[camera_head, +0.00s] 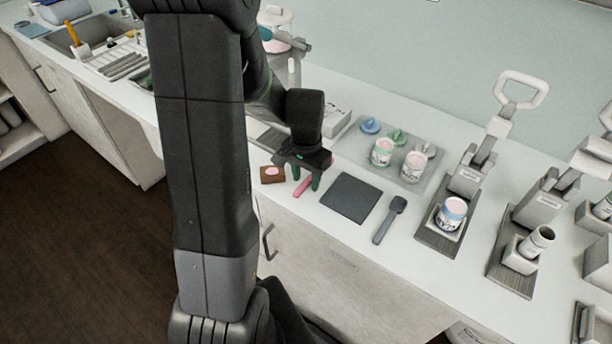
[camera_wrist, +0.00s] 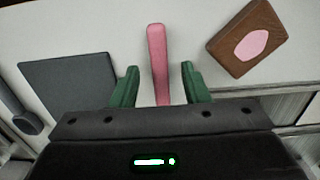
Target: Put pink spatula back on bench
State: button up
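The pink spatula (camera_head: 303,186) shows in the head view at the front of the white bench (camera_head: 330,228), partly hidden by my gripper (camera_head: 307,180). In the wrist view the pink spatula (camera_wrist: 158,62) extends from between the green fingers of my gripper (camera_wrist: 157,84). The fingers stand apart, with a clear gap on each side of the spatula, so my gripper is open around it and not touching it there. The spatula's near end is hidden behind the gripper body. I cannot tell whether the spatula lies flat on the bench.
A brown block with a pink oval (camera_head: 272,174) lies left of the spatula. A dark grey mat (camera_head: 350,199) and a grey spatula (camera_head: 390,220) lie to the right. A tray with tubs (camera_head: 352,146) stands behind. Lever presses (camera_head: 468,178) stand further right.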

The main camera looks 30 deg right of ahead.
jog(key=shift+r, duration=0.1)
notch_tip(320, 180, up, 14)
dwell(0.5)
